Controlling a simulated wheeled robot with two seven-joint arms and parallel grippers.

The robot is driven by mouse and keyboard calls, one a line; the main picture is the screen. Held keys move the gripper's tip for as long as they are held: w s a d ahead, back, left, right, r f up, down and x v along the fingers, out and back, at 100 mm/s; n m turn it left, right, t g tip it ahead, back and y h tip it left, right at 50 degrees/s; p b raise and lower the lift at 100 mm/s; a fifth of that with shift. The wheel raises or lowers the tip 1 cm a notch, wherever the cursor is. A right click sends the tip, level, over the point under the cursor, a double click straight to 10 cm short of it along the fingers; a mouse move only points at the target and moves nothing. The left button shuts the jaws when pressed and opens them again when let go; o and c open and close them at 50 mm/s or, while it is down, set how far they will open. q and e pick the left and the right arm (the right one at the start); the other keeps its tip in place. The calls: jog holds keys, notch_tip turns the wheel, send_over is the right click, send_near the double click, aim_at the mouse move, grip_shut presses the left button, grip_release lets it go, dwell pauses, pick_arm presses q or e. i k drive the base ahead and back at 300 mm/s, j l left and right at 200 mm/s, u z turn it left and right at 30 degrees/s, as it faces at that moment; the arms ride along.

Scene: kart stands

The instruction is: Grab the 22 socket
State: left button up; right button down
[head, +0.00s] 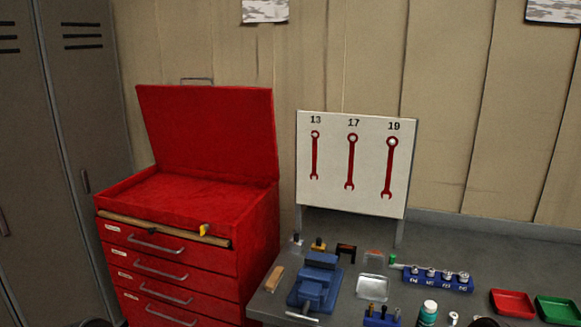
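Several silver sockets (432,274) stand upright in a row on a blue socket holder (438,285) on the bench at the right. The holder has small pale number marks on its front, too small to read, so I cannot tell which socket is the 22. Neither gripper shows clearly. Only dark rounded shapes, perhaps parts of my arms, show at the bottom edge, left and right of the middle.
A blue vise (318,285) stands on the grey bench (455,245). A red tray (512,303) and a green tray (558,308) lie right of the holder. A wrench board (333,185) stands behind. A red tool chest (200,265) with raised lid is at left.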

aim_at(447, 274)
jog(key=z, duration=1.85)
jog(key=i+l, duration=0.6)
